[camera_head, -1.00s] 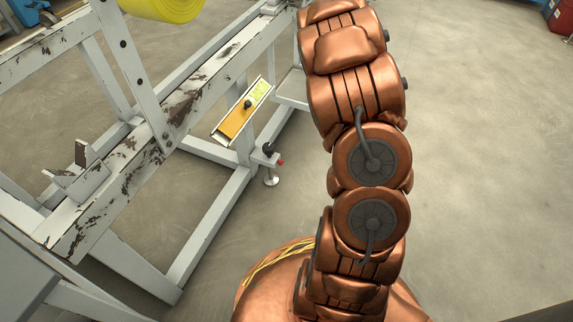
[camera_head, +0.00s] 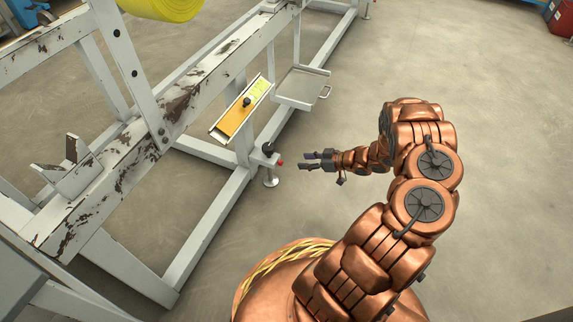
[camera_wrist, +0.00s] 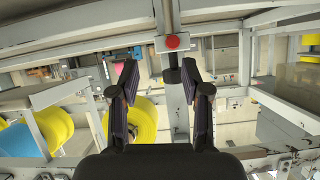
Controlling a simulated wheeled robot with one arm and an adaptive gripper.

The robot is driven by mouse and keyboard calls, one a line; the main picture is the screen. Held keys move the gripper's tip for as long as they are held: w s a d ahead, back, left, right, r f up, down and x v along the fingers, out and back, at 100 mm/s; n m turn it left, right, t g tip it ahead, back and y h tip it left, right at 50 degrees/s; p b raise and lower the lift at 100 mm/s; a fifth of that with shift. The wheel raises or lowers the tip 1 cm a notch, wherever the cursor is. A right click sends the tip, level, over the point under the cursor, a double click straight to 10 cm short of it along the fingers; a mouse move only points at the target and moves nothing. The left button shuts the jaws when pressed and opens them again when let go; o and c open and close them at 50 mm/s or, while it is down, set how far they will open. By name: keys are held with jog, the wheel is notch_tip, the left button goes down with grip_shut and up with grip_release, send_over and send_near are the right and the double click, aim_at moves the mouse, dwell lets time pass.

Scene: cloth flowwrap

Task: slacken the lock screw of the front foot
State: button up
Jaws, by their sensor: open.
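The front foot (camera_head: 271,180) is a metal levelling foot with a round pad, under the corner of the white frame. Its lock screw (camera_head: 281,162) shows as a small red end on the bracket's right side, below a black knob (camera_head: 267,148). In the wrist view, which looks upside down, the red screw end (camera_wrist: 172,42) faces me on a pale bracket, with the black knob (camera_wrist: 172,76) below it. My gripper (camera_head: 304,161) is open and empty, to the right of the screw and apart from it. Its fingertips (camera_wrist: 159,68) point toward the bracket.
The white worn frame (camera_head: 195,92) fills the left side. An orange-yellow panel (camera_head: 240,110) and a grey tray with a handle (camera_head: 301,87) hang above and behind the foot. A yellow roll (camera_head: 160,8) is at the top.

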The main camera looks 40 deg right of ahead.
aim_at(282, 163)
jog(key=shift+y, duration=0.4)
jog(key=shift+s+a+r+b+x, duration=0.1)
jog(key=shift+a+b+x, duration=0.2)
jog(key=shift+x, duration=1.05)
jog(key=shift+s+a+r+b+x, duration=0.1)
jog(key=shift+b+x, duration=0.35)
jog(key=shift+x, duration=0.9)
jog(key=shift+s+a+r+b+x, duration=0.1)
jog(key=shift+a+b+x, duration=0.2)
jog(key=shift+x, duration=1.05)
jog(key=shift+d, duration=0.1)
grip_shut()
